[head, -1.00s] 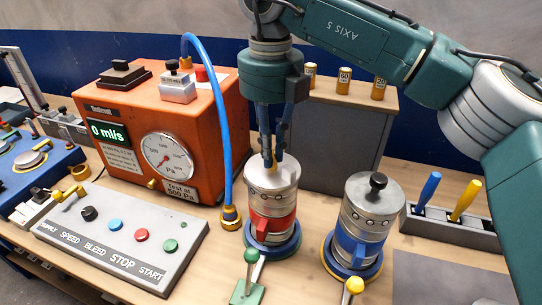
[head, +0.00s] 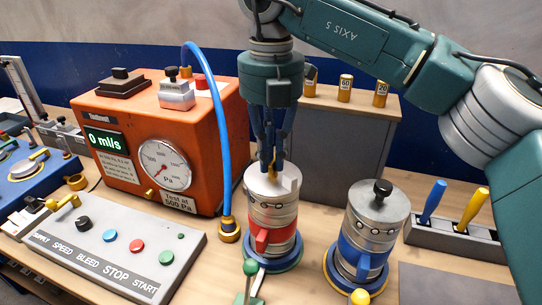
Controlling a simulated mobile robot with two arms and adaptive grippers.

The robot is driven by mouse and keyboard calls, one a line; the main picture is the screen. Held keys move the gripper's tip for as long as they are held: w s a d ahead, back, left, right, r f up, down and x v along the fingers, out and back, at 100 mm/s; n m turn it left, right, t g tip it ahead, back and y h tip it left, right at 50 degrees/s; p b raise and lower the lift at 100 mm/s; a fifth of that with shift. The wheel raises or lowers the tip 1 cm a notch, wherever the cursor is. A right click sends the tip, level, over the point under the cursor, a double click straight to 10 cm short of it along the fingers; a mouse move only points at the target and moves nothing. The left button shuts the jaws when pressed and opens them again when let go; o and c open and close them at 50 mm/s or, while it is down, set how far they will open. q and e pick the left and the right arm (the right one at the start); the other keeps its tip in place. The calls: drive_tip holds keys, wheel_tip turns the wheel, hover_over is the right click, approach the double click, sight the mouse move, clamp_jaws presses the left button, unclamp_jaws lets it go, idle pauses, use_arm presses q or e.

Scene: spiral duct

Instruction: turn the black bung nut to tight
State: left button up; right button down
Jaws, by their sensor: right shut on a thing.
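A black knob-shaped nut (head: 382,188) stands upright on top of the silver cylinder with a blue band (head: 374,230), right of centre. My right gripper (head: 271,172) points straight down over the neighbouring silver cylinder with a red band (head: 272,215). Its dark fingers are closed together at the cylinder's top, on a small part there. The fingers hide that part, so I cannot tell its colour or shape; a bit of yellow shows at the fingertips. My right gripper is apart from the black nut on the blue-banded cylinder. My left gripper is not in view.
An orange tester (head: 150,140) with a dial stands at the left, with a blue hose (head: 224,130) beside the red-banded cylinder. A grey button panel (head: 115,250) lies in front. Green-knobbed (head: 250,267) and yellow-knobbed (head: 360,297) levers stand before the cylinders. A grey cabinet (head: 335,150) is behind.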

idle(0.3)
drive_tip(key=c, duration=2)
unclamp_jaws()
wheel_tip(320, 180, up, 12)
drive_tip(key=shift+r, duration=0.1)
drive_tip(key=shift+s, duration=0.1)
